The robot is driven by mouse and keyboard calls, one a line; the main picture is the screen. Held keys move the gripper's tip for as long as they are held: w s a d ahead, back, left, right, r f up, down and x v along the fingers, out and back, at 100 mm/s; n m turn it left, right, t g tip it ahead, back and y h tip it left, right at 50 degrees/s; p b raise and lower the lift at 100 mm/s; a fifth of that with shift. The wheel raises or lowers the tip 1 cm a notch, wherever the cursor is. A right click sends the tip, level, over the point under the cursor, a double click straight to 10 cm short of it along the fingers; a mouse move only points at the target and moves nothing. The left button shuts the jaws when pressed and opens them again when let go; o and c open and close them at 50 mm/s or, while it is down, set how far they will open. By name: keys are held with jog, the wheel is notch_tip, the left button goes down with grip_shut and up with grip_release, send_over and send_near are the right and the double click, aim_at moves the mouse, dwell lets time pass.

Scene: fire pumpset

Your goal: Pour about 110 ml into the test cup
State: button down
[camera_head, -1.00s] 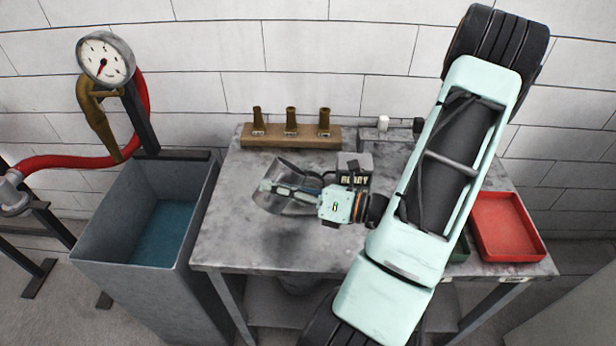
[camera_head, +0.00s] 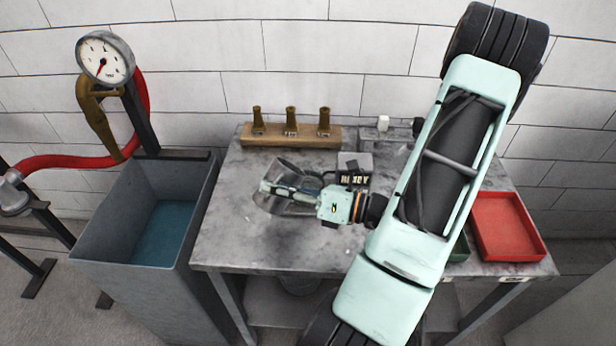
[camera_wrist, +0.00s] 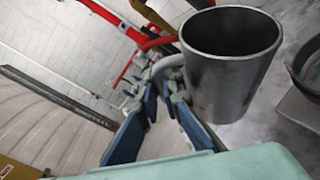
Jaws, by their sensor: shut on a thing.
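My gripper (camera_head: 292,190) is shut on the handle of a grey metal jug (camera_head: 272,203). In the wrist view, the jug (camera_wrist: 232,85) looks upright with its mouth up, and its handle (camera_wrist: 168,63) runs to the closed fingers (camera_wrist: 160,95). The jug is over the left middle of the table, at or just above its top; I cannot tell if it touches. Its contents are too dark to see. A round grey rim (camera_wrist: 305,70) shows at the wrist view's right edge; I cannot tell if this is the test cup. No other cup is clear.
A small box with a display (camera_head: 355,180) stands just behind my wrist. A wooden block (camera_head: 290,137) with several brass nozzles is at the back. A red tray (camera_head: 508,228) is at right. A water tank (camera_head: 90,245) and gauge (camera_head: 105,58) stand left. The front-left table (camera_head: 235,235) is clear.

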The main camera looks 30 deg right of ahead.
jog(key=shift+s+a+f+n+g+h+p, duration=0.25)
jog(key=shift+a+f+n+h+p, duration=0.7)
jog(key=shift+f+p, duration=0.5)
jog(key=shift+s+a+f+n+g+h+p, duration=0.1)
jog(key=shift+a+f+n+g+h+p, duration=0.25)
jog(key=shift+a+f+n+h+p, duration=1)
jog(key=shift+s+a+f+n+g+h+p, duration=0.25)
jog(key=shift+a+f+n+p, duration=0.65)
jog(key=shift+p, duration=1.1)
jog(key=shift+d+f+m, duration=0.1)
jog(key=shift+f+m, duration=0.15)
jog(key=shift+m, duration=0.05)
